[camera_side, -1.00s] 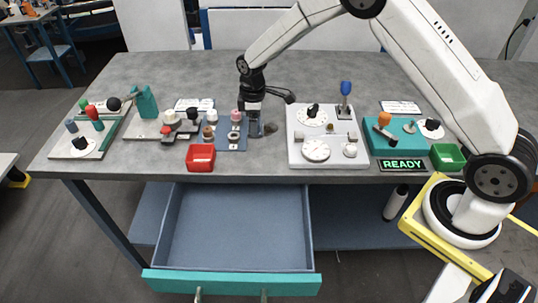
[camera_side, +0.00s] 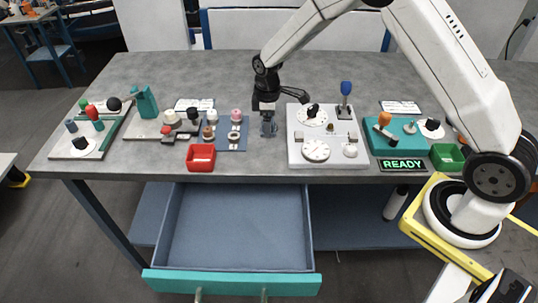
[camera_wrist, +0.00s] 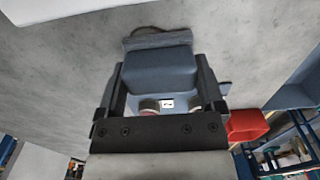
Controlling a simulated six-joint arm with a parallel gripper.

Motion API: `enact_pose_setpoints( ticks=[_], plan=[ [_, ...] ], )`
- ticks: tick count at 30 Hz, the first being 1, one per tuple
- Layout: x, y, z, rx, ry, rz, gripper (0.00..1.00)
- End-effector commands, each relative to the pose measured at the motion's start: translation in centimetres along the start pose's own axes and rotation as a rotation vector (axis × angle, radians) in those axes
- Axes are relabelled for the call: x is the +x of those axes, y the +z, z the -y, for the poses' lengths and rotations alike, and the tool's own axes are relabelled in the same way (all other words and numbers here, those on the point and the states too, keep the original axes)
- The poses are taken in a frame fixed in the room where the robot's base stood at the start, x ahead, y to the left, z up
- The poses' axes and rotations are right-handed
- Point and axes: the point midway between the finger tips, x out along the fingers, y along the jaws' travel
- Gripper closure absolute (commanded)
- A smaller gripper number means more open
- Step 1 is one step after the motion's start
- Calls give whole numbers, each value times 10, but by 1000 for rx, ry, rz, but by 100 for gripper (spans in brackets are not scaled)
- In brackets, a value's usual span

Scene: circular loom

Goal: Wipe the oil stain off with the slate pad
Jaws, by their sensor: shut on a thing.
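My gripper (camera_side: 269,126) is low over the bare table between the blue mat and the white control panel. In the wrist view my gripper (camera_wrist: 160,85) is shut on the slate pad (camera_wrist: 158,70), a blue-grey block between its two black fingers. In the side view the pad is small and mostly merges with the fingers; I cannot tell whether it touches the table. The oil stain is not clear now in the side view, where my gripper covers its place.
The white panel (camera_side: 298,155) with dials and a blue-topped lever stands close on the right. The blue mat (camera_side: 232,147) with small parts is close on the left. A red bin (camera_side: 201,158) sits at the front edge, above an open drawer (camera_side: 235,230). Behind my gripper the table is clear.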

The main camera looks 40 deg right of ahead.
Motion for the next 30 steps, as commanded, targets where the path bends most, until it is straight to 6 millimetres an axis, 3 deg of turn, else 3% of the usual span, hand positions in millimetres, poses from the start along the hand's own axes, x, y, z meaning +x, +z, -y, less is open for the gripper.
enact_pose_setpoints(
  ticks=[23, 24, 30],
  plan=[
    [7, 41, 2, 0, -10, 11, 86],
    [7, 41, 2, 0, -10, 12, 97],
    [5, 42, 2, 1, -12, 15, 100]
  ],
)
